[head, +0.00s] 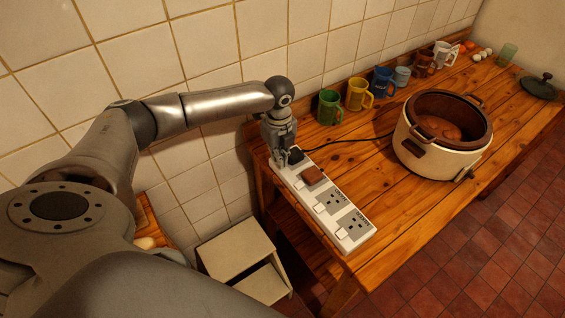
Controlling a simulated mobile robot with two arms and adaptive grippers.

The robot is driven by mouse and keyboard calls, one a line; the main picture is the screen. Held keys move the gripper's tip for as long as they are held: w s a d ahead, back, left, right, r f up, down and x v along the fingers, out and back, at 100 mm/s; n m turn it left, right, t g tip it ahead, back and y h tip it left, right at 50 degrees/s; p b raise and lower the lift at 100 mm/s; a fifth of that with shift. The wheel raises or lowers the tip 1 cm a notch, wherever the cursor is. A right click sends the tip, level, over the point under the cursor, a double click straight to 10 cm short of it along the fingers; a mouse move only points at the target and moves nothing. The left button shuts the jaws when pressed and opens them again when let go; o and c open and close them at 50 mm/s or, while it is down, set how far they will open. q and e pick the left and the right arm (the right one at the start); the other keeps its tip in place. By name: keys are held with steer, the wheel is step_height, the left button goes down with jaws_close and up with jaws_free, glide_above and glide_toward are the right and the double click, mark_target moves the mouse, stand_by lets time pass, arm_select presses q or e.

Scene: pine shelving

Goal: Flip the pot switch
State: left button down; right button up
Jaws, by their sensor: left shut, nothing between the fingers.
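A white power strip (327,207) lies along the near left end of the wooden table. It has several sockets, each with a small white switch beside it. A black plug (296,154) sits in its far socket and a brown plug or block (313,176) in the socket beside it. A black cord runs from the black plug towards the white pot (428,156), which holds a brown inner pot. My left gripper (284,161) points down at the far end of the strip, shut and empty, close to the black plug. I cannot tell whether it touches a switch. My right gripper is not in view.
Several mugs, among them a green mug (329,107) and a blue mug (383,82), stand along the tiled wall. A dark lid (540,87) lies at the far right. A small pale stool (236,252) stands below the table's left end. The table between strip and pot is clear.

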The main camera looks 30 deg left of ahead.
arm_select(q)
steer(key=shift+f+b, duration=0.3)
steer(key=shift+f, duration=0.5)
steer(key=shift+r, duration=0.1)
step_height(320, 180, up, 7)
steer(key=p, duration=0.7)
steer(key=shift+p, duration=0.35)
stand_by(0.3)
